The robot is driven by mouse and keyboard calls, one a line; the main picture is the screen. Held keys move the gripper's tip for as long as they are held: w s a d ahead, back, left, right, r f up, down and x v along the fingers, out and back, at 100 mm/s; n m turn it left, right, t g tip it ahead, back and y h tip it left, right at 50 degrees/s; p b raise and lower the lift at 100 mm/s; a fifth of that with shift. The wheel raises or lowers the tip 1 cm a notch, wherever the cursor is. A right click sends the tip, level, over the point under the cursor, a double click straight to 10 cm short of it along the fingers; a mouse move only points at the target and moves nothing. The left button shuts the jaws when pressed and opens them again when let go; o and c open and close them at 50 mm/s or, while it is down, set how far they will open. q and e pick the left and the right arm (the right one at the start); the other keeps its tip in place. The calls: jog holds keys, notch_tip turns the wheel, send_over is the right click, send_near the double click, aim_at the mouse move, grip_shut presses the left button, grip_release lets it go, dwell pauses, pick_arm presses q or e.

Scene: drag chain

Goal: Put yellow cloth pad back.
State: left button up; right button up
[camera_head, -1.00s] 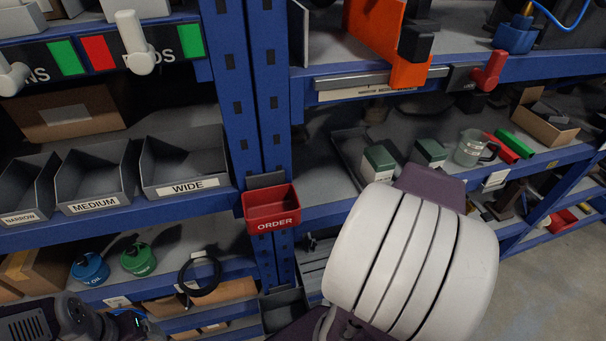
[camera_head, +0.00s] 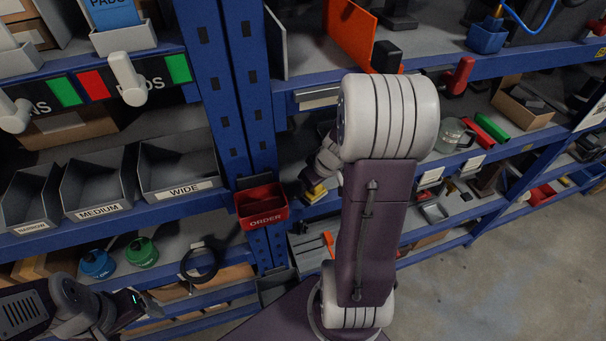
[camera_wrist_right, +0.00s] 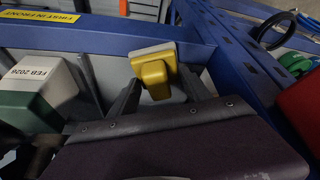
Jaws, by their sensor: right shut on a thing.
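The yellow pad (camera_wrist_right: 156,78), with a pale grey layer on one side, sits between the fingers of my right gripper (camera_wrist_right: 160,92) in the right wrist view. The gripper is shut on it. In the head view the pad is a small yellow patch (camera_head: 316,192) below my right gripper (camera_head: 312,185), in front of the shelf edge and right of the red ORDER bin (camera_head: 262,204). My right arm hides part of the shelf behind it. My left gripper (camera_head: 138,303) is low at the left, apart from the pad; its jaws are too small to read.
WIDE (camera_head: 182,190), MEDIUM (camera_head: 100,210) and NARROW (camera_head: 32,226) bins stand on the left shelf. A blue PADS box (camera_head: 112,14) is in a bin above. A blue upright (camera_head: 235,100) divides the shelves. Open floor lies right.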

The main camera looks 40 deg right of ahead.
jog(key=w, duration=0.1)
jog(key=p, duration=0.1)
jog(key=w+p, duration=0.1)
jog(key=shift+w+a+r, duration=0.3)
jog(key=shift+r, duration=0.1)
jog(key=x, duration=0.2)
jog(key=shift+w+d+f+b, duration=0.1)
jog(key=shift+d+f+b, duration=0.05)
jog(key=shift+f+b, duration=0.15)
jog(key=shift+w+d, duration=0.1)
jog(key=shift+d, duration=0.05)
jog(key=shift+f, duration=0.1)
jog(key=o, duration=1.3)
